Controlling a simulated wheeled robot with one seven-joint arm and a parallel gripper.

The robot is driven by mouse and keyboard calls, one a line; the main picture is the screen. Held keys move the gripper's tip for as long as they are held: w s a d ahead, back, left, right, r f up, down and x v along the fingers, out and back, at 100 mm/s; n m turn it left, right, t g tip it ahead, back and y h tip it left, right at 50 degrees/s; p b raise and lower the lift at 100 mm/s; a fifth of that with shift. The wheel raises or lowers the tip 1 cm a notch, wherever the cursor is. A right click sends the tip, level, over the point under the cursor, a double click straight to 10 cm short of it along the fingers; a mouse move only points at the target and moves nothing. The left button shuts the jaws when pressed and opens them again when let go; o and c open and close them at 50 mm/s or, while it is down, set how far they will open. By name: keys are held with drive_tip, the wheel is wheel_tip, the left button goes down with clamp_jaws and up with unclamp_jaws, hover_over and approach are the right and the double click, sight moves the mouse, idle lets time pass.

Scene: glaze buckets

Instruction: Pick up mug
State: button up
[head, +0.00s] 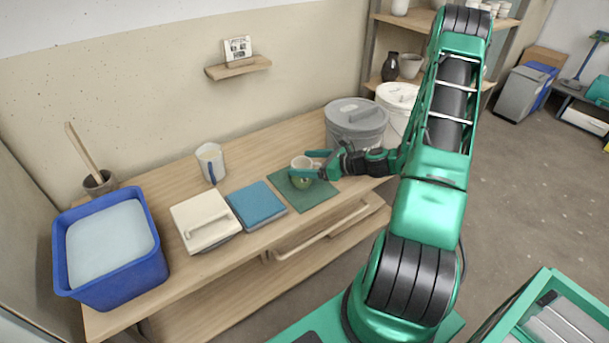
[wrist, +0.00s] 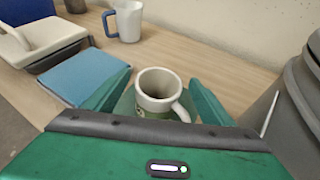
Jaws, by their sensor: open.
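A cream mug with a green lower part (head: 301,166) stands upright on a green mat (head: 312,194) near the right part of the wooden bench. In the wrist view the mug (wrist: 157,92) sits between my two green fingers, with its handle toward the lower right. My gripper (head: 316,164) reaches in from the right and is open, one finger on each side of the mug. Gaps show between the fingers and the mug in the wrist view. The mug's base is partly hidden by my gripper body there.
A white mug with a blue handle (head: 211,162) stands further back on the bench (head: 160,180). A blue square (head: 256,204) and a cream lidded box (head: 203,218) lie to the left. A blue tub (head: 112,275) is far left. Grey (head: 355,125) and white (head: 397,100) buckets stand close behind my gripper.

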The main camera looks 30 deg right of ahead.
sight(294, 164)
drive_tip(key=x, duration=0.5)
drive_tip(key=shift+f, duration=0.2)
drive_tip(key=c, duration=1.4)
